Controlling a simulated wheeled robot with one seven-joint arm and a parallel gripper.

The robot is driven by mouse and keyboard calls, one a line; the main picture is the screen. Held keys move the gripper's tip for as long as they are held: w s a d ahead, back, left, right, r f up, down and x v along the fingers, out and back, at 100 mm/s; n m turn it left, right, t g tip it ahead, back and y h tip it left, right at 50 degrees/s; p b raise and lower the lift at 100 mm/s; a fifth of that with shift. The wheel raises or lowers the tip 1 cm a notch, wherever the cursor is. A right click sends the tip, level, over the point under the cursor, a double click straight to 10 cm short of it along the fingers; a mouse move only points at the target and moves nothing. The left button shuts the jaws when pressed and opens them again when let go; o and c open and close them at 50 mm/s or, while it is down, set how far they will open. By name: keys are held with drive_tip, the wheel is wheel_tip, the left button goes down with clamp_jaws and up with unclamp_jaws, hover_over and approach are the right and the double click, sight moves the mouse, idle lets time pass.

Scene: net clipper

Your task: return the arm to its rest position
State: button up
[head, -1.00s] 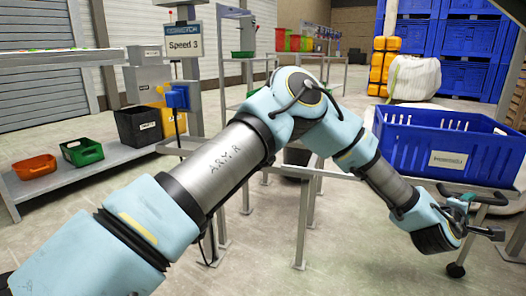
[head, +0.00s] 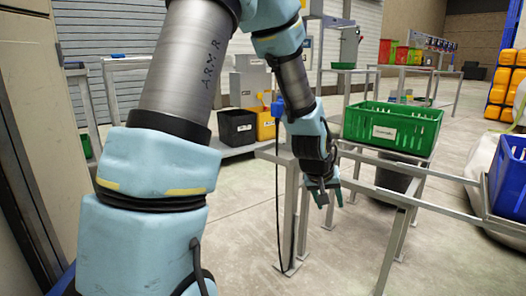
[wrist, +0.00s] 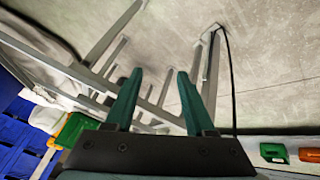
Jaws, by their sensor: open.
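My arm rises large and close on the left of the head view, bends at the top, and hangs down toward the middle. My gripper (head: 326,195) points down beside the grey metal frame (head: 345,170). In the wrist view my gripper (wrist: 160,76) shows two dark green fingers spread apart with nothing between them. Past the fingers are the frame's bars and bare floor.
A green crate (head: 392,128) sits on the frame, right of my gripper. A blue crate (head: 510,178) is at the right edge. A black bin (head: 237,127) and a yellow bin (head: 265,125) stand behind. The floor (head: 250,215) below is clear.

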drive_tip(key=s+a+r+n+g+y, duration=0.1)
drive_tip(key=s+a, duration=0.2)
drive_tip(key=a, duration=0.6)
drive_tip(key=s+a+r+g+y, duration=0.1)
drive_tip(key=s+a+y, duration=0.15)
drive_tip(key=a, duration=0.65)
drive_tip(key=s+a+r+n+y, duration=0.1)
drive_tip(key=s+a, duration=0.2)
drive_tip(key=a, duration=0.6)
wheel_tip(320, 180, up, 38)
drive_tip(key=p, duration=3.8)
drive_tip(key=shift+s+a+r+g+p, duration=0.15)
drive_tip(key=shift+s+a+g+p, duration=0.15)
drive_tip(key=shift+s+a, duration=0.1)
drive_tip(key=shift+d, duration=0.1)
